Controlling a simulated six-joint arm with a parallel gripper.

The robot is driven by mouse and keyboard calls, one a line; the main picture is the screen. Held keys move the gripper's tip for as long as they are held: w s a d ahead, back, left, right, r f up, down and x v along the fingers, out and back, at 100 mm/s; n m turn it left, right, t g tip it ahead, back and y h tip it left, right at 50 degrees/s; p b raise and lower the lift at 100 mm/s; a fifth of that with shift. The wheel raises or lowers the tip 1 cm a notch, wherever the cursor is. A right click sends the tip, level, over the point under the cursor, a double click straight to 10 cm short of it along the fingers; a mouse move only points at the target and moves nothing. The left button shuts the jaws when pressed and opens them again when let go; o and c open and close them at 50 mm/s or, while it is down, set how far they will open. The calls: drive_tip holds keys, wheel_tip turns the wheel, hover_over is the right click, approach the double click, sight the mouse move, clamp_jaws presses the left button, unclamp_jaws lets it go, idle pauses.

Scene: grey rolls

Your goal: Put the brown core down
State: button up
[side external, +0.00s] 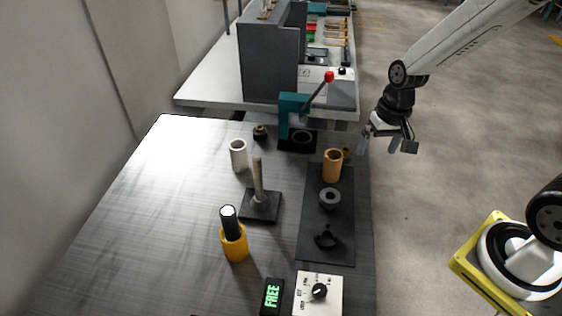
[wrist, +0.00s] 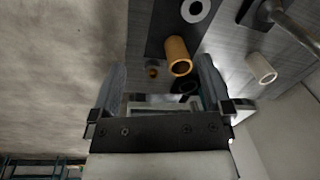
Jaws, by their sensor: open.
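The brown core (side external: 332,167), a hollow tube, stands upright at the far end of the dark mat (side external: 312,235). My gripper (side external: 379,147) is open and empty, above and to the right of the core, out past the table's right edge in the side view. In the wrist view the brown core (wrist: 179,58) shows beyond the open fingers of my gripper (wrist: 161,78), apart from them.
A grey ring (side external: 330,199) and a dark part lie on the mat. A teal press with a red-knobbed lever (side external: 293,110) stands behind. A white tube (side external: 239,155), a post on a base (side external: 260,206) and a yellow holder (side external: 234,244) stand left. The table's left side is clear.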

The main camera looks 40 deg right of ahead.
drive_tip(key=s+n, duration=0.1)
drive_tip(key=s+a+n+t, duration=0.1)
drive_tip(key=s+n, duration=0.1)
drive_tip(key=s+a+r+n+h, duration=0.1)
drive_tip(key=s, duration=0.1)
drive_tip(key=shift+a+n+t, duration=0.15)
drive_tip(key=shift+n+t, duration=0.25)
